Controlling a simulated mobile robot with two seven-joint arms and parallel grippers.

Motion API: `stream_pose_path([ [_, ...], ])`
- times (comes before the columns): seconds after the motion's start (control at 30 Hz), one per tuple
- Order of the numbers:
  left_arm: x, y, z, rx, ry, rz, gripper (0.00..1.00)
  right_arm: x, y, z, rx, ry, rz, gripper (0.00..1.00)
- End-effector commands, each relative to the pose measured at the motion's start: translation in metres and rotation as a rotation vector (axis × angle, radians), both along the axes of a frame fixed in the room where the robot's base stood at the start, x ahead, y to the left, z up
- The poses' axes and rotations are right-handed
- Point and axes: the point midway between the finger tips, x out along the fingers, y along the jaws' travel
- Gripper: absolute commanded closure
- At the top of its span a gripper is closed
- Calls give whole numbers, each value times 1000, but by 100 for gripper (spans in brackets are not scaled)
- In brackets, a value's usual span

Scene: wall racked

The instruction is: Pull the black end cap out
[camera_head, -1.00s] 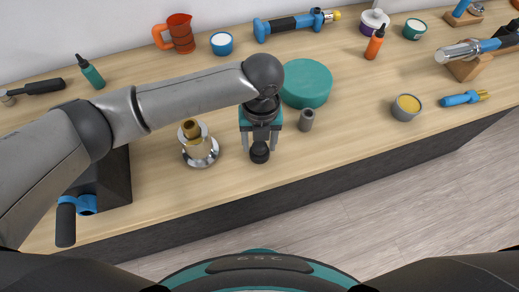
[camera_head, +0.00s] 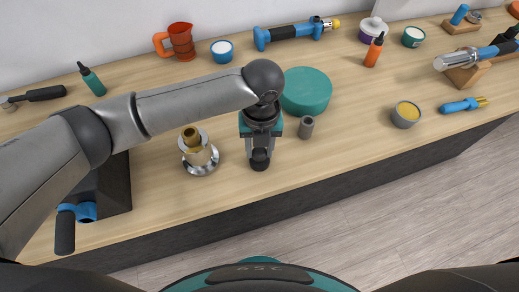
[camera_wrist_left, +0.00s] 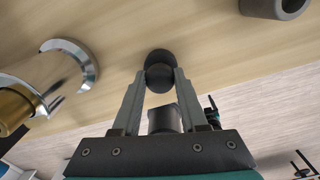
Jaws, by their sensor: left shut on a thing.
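The black end cap (camera_head: 260,161) is a small dark rounded piece near the front edge of the wooden worktop. In the left wrist view it shows as a dark, ball-like shape with a waist (camera_wrist_left: 160,77). My left gripper (camera_head: 260,149) points down over it, with its two fingers shut on its sides. The left wrist view shows the fingertips (camera_wrist_left: 160,80) pressed against it from both sides. Whether its underside touches the worktop is hidden. My right gripper is not in view.
A metal flanged fitting with a brass top (camera_head: 199,152) stands close left of my gripper. A grey tube (camera_head: 306,127) and a teal round block (camera_head: 308,91) are close right and behind. A dark bin (camera_head: 117,187) is at the left front.

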Motion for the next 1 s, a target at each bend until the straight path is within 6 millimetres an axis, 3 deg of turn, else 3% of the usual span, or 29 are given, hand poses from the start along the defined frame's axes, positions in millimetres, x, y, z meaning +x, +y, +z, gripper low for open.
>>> stream_pose_path([
  [0.27, 1, -1, 49, -3, -6, -2, 100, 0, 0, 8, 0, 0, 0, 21],
  [0.5, 1, -1, 120, -3, -6, -3, 100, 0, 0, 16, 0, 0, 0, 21],
  [0.7, 1, 0, 166, -1, -4, -1, 100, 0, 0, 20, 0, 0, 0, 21],
  [1.0, 0, 0, 194, -1, 0, 0, 100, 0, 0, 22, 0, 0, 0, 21],
])
